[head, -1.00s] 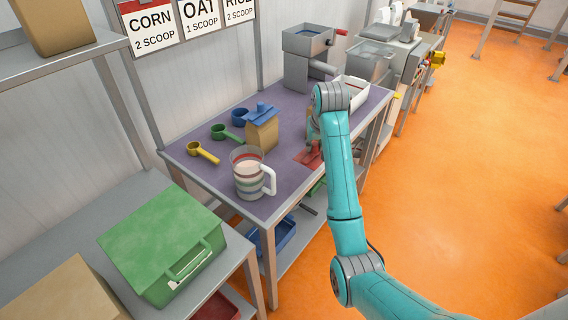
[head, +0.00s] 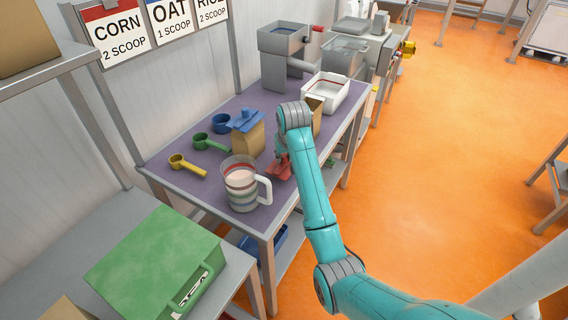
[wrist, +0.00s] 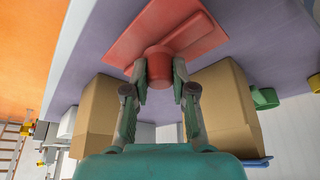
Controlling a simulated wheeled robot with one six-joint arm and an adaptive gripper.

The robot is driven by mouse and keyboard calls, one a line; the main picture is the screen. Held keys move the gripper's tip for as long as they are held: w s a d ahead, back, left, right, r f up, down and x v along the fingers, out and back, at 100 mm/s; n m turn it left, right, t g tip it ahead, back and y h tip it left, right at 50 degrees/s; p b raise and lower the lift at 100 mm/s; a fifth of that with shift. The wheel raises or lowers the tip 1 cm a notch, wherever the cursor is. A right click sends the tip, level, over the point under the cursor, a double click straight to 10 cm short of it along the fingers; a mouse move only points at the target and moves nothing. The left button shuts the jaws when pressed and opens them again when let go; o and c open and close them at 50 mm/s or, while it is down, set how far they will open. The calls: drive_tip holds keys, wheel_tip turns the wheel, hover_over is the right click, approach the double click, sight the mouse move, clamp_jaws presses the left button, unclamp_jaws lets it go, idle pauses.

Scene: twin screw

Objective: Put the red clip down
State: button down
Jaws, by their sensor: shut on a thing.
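The red clip (wrist: 165,35) is a flat red plate with a round knob. In the wrist view, my gripper (wrist: 160,72) is shut on the knob, with one finger on each side. In the head view, the red clip (head: 280,168) shows low over the purple table top, right of the jug and partly behind my arm. I cannot tell whether it touches the table. My gripper is mostly hidden by my arm there.
On the purple table (head: 180,192), a clear jug (head: 240,185) stands in front of a brown bag with a blue clip (head: 248,120). Another brown bag (head: 316,116) is beside my arm. Yellow, green and blue scoops lie left. A white tray (head: 328,92) stands behind.

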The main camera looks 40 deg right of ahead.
sight(285, 160)
drive_tip(key=shift+f, duration=1.6)
drive_tip(key=shift+f, duration=0.1)
drive_tip(key=c, duration=1)
unclamp_jaws()
drive_tip(key=shift+o, duration=0.2)
